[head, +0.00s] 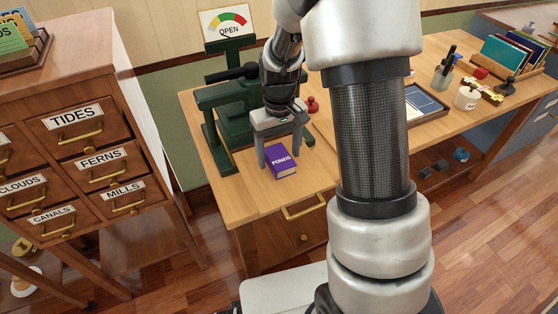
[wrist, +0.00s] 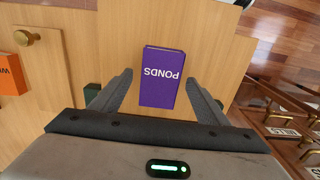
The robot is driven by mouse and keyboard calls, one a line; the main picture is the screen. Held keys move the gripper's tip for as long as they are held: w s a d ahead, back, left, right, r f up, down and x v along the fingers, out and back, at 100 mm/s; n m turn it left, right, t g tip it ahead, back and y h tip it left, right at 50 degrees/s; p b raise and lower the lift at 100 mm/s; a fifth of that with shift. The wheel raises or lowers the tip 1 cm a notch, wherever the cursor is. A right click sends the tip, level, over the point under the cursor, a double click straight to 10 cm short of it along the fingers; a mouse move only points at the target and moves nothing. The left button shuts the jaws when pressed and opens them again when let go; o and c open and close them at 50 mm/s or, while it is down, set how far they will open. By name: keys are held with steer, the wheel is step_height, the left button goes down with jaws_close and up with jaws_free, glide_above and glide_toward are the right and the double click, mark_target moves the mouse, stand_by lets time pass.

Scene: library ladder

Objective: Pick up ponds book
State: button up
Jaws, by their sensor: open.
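The ponds book (head: 281,163) is purple with white "PONDS" lettering on its cover. It lies flat on the wooden desk in the head view, close to the desk's front left. In the wrist view the ponds book (wrist: 161,78) shows between and just beyond the fingertips, its lettering upside down. My gripper (head: 281,150) is open above the book, pointing down, with a finger on either side of it. In the wrist view my gripper (wrist: 163,88) shows both fingers apart, with a gap on each side of the book. Nothing is held.
A labelled drawer cabinet (head: 80,130) stands at left. An orange block (wrist: 10,75) shows at the wrist view's left edge.

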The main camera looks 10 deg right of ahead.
steer(key=shift+c, duration=0.5)
steer(key=c, duration=1.1)
steer(key=shift+r, duration=0.2)
step_height(320, 180, up, 10)
steer(key=f+p, duration=0.1)
steer(key=p, duration=0.1)
step_height(320, 180, up, 5)
steer(key=m+p, duration=0.2)
steer(key=p, duration=0.2)
glide_above(279, 156)
steer(key=s, duration=0.1)
steer(key=s+r+p, duration=0.1)
steer(key=s+p, duration=0.1)
steer(key=p, duration=0.7)
steer(key=shift+r, duration=0.1)
